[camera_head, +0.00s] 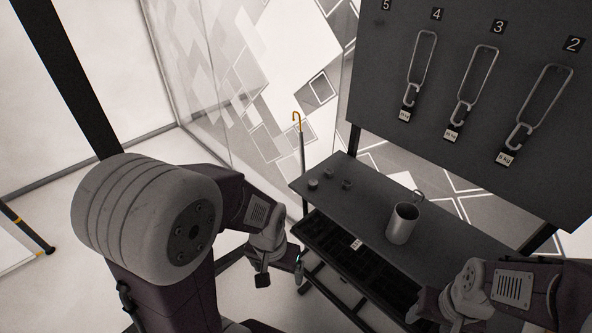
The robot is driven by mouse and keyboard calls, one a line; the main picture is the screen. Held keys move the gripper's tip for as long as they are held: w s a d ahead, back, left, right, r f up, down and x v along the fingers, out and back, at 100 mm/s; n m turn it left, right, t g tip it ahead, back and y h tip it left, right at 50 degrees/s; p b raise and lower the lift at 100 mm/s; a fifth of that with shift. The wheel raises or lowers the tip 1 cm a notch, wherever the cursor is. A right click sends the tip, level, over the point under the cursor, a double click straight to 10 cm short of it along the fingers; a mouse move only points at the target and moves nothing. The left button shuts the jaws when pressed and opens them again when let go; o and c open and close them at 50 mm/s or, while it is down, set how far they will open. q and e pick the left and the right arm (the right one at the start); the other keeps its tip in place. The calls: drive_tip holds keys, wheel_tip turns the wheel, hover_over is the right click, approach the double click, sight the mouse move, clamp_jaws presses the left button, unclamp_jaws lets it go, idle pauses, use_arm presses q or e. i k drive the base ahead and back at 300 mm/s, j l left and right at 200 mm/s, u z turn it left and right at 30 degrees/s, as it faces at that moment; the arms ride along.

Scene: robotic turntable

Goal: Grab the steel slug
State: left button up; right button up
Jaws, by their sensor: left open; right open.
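Several small dark cylinders, among them one at the left (313,183) and one at the right (346,184), stand near the left end of the dark table (375,185). I cannot tell from this view which one is the steel slug. My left gripper (281,274) is open and empty, in front of the table's left end and apart from the cylinders. My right gripper (432,312) is open near the table's front right, low in the picture. Its fingertips are dark and partly hard to make out.
A metal cup (402,224) stands mid-table, with a ring (418,196) beside its rim. A dark compartment tray (345,248) sits below the tabletop. A cane with a yellow handle (297,117) stands beyond the table's left end.

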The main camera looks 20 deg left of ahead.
sight(313, 183)
drive_tip(key=i+u, duration=0.15)
drive_tip(key=u, duration=0.25)
drive_tip(key=i+l+u, duration=0.1)
drive_tip(key=u, duration=0.3)
drive_tip(key=i+l+u, duration=0.1)
drive_tip(key=u, duration=0.3)
drive_tip(key=l+u, duration=0.25)
drive_tip(key=u, duration=0.15)
drive_tip(key=i+l+u, duration=0.1)
drive_tip(key=u, duration=0.3)
drive_tip(key=l, duration=0.1)
